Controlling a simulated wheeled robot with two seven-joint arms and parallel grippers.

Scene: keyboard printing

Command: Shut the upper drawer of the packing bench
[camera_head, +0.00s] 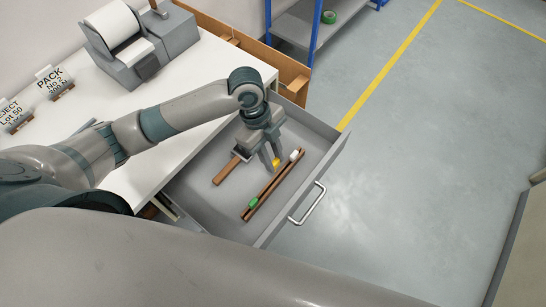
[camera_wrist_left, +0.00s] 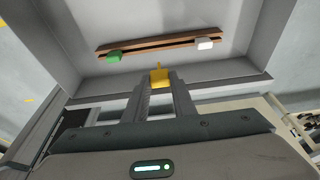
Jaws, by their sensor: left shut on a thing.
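The upper drawer (camera_head: 212,200) of the packing bench (camera_head: 185,110) stands open, a grey tray with a bright bar handle (camera_head: 307,203) on its front. My left gripper (camera_head: 274,162) is over the inside of the drawer, pointing down, shut on a small yellow block (camera_wrist_left: 159,77). A long brown wooden rail (camera_head: 273,186) lies in the drawer near its front, with a green block (camera_head: 253,202) and a white block (camera_head: 294,155) at its two ends. The yellow block is beside the rail; I cannot tell if it touches anything below. My right gripper is not in view.
A second wooden strip (camera_head: 226,171) lies in the drawer. A label printer (camera_head: 140,45) and small signs, PACK (camera_head: 53,82) and REJECT (camera_head: 14,115), stand on the bench. A blue-framed shelf (camera_head: 300,25) stands behind. The grey floor (camera_head: 410,150) before the drawer is clear.

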